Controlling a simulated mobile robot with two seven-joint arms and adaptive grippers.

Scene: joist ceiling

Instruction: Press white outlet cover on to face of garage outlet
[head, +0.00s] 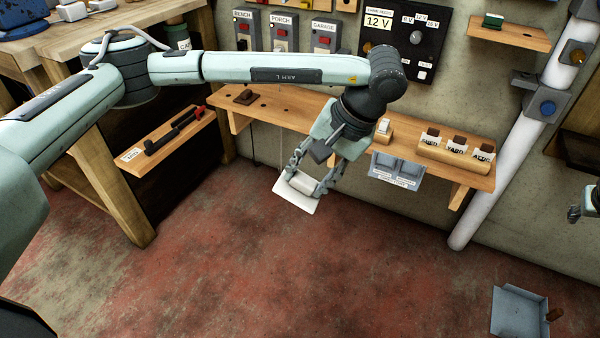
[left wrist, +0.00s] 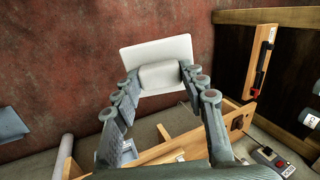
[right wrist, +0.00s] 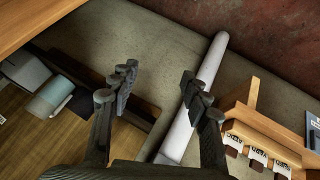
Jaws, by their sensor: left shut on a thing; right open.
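The white outlet cover (head: 297,197) is a flat plate with a raised block on its back. My left gripper (head: 306,181) is shut on that block and holds the cover in the air, in front of and below the wall shelf. In the left wrist view the cover (left wrist: 157,52) shows with its block between the fingertips (left wrist: 161,82). The box labelled GARAGE (head: 325,41) is on the wall, above and apart from the cover; its lower part is hidden behind my left arm. My right gripper (right wrist: 157,88) is open and empty, and shows partly at the head view's right edge (head: 584,213).
Boxes labelled BENCH (head: 246,30) and PORCH (head: 284,34) stand left of GARAGE. A 12 V panel (head: 398,40) is to their right. The shelf (head: 270,112) holds labelled blocks. A white pipe (head: 500,150) rises at right. A grey dustpan (head: 519,311) lies on open floor.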

